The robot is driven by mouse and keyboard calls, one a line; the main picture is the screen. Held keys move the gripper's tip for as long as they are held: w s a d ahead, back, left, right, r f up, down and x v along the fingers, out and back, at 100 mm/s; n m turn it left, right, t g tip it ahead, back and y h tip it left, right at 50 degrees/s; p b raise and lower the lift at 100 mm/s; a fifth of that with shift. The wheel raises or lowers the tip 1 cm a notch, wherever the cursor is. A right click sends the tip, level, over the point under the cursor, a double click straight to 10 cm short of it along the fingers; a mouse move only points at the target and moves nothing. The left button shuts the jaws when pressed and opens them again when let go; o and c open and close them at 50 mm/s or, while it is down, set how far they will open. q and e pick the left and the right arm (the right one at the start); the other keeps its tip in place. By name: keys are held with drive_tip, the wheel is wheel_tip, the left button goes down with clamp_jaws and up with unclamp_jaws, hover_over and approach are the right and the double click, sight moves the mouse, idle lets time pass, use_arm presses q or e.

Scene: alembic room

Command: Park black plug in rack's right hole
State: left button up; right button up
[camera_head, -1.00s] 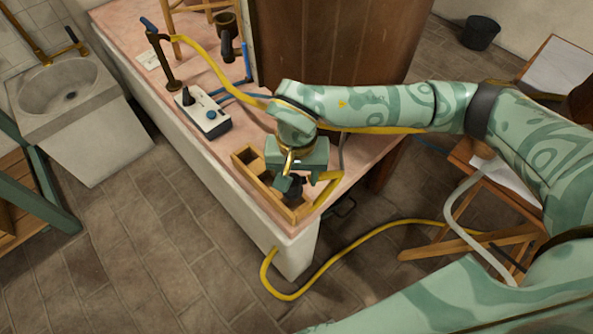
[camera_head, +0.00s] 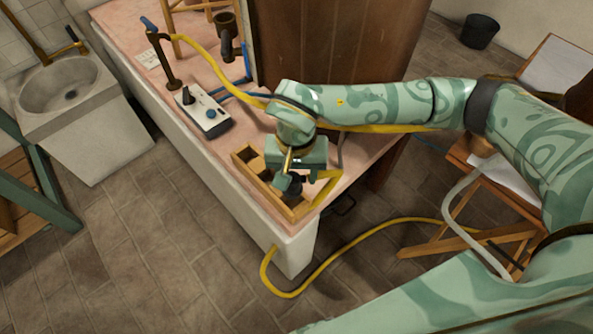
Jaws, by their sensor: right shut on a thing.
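The rack (camera_head: 263,187) is a wooden block with square holes, standing near the front corner of the pink-topped bench. The black plug (camera_head: 294,186) is a small dark piece at the rack's right end, on the end of the yellow hose (camera_head: 326,190). My right gripper (camera_head: 288,182) comes down over the rack's right part and is shut on the plug. The gripper hides part of the plug and the right hole, so I cannot tell how deep the plug sits. My left gripper is not in view.
The yellow hose runs behind my arm and also down to the floor. A dark wooden panel (camera_head: 330,50) stands behind. A stone sink (camera_head: 65,90) is at the left.

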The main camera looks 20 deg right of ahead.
use_arm(q)
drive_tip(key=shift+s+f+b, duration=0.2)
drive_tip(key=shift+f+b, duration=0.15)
drive_tip(key=shift+b, duration=0.1)
use_arm(e)
drive_tip(key=shift+f, duration=1.65)
idle(1.3)
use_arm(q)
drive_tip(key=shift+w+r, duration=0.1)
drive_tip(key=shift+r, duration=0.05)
use_arm(e)
drive_tip(key=shift+f, duration=0.7)
idle(1.9)
drive_tip(key=o, duration=1.3)
use_arm(q)
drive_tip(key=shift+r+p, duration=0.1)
drive_tip(key=shift+p, duration=0.2)
use_arm(e)
drive_tip(key=shift+r, duration=0.15)
